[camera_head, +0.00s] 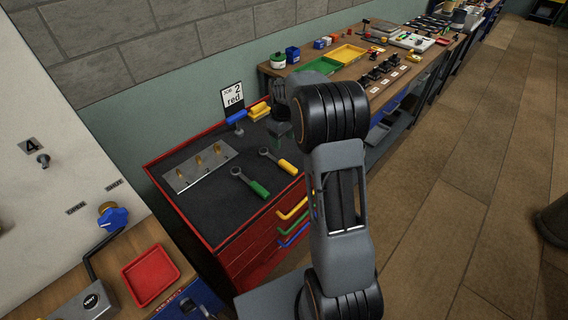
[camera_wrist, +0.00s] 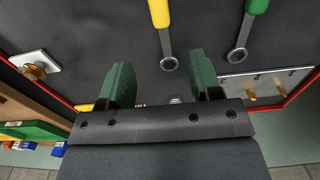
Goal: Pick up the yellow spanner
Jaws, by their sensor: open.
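The yellow spanner (camera_head: 287,166) lies on the dark top of the red tool cabinet, its grey ring end pointing back and left. In the wrist view the yellow spanner (camera_wrist: 160,14) comes in from the top, its ring end just beyond and between my fingertips. My gripper (camera_head: 280,130) is above the cabinet top, behind the spanner's ring end in the head view. In the wrist view my gripper (camera_wrist: 159,64) has its two green fingers apart, with nothing held. A green-handled spanner (camera_head: 258,188) lies left of the yellow one; it also shows in the wrist view (camera_wrist: 257,6).
A metal plate (camera_head: 190,177) with brass pegs lies left of the spanners. A job sign (camera_head: 232,98), a blue piece (camera_head: 236,117) and a yellow piece (camera_head: 260,110) stand at the back. A workbench (camera_head: 350,77) with trays adjoins behind. Part of the cabinet is hidden by my arm.

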